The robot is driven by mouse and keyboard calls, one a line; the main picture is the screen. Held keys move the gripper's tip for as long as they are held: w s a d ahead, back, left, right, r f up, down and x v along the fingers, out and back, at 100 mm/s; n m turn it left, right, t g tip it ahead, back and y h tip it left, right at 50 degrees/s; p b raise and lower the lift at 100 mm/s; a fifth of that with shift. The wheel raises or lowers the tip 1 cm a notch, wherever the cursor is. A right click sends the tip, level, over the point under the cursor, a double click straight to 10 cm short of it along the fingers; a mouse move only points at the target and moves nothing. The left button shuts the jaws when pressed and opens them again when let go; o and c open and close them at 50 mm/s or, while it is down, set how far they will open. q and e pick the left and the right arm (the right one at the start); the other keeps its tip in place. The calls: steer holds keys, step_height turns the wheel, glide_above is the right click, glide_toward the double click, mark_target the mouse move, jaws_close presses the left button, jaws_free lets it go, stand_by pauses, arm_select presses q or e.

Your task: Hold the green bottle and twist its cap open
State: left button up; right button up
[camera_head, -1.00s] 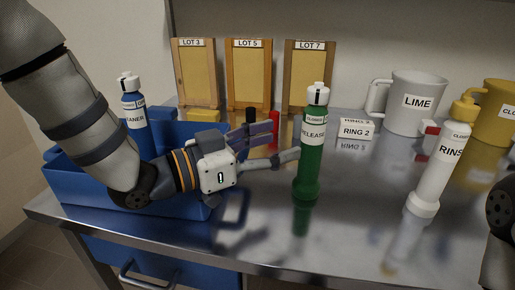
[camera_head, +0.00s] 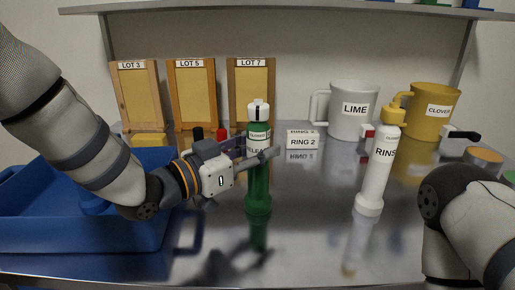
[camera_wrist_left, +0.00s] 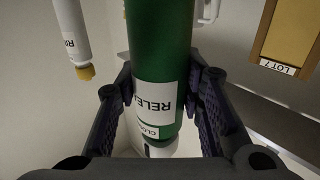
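The green bottle (camera_head: 258,190) stands upright on the shiny bench, with a white and black cap (camera_head: 258,111) and a RELEASE label. My left gripper (camera_head: 255,155) is around its upper body, below the cap, one finger in front and the other partly hidden behind it. In the left wrist view, the fingers (camera_wrist_left: 160,88) flank the green bottle (camera_wrist_left: 160,45) very close to its sides. I cannot tell whether both pads press on it. The cap (camera_wrist_left: 160,149) shows beyond the label there, clear of the fingers. My right gripper is out of view.
A white rinse bottle (camera_head: 372,180) with a yellow top stands to the right. Behind are a ring box (camera_head: 302,139), a LIME mug (camera_head: 352,110) and a yellow mug (camera_head: 428,112). A blue crate (camera_head: 130,240) is at left. The front middle bench is bare.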

arm_select(q)
jaws_close()
steer(key=o, duration=1.4)
jaws_free()
steer(key=v, duration=1.2)
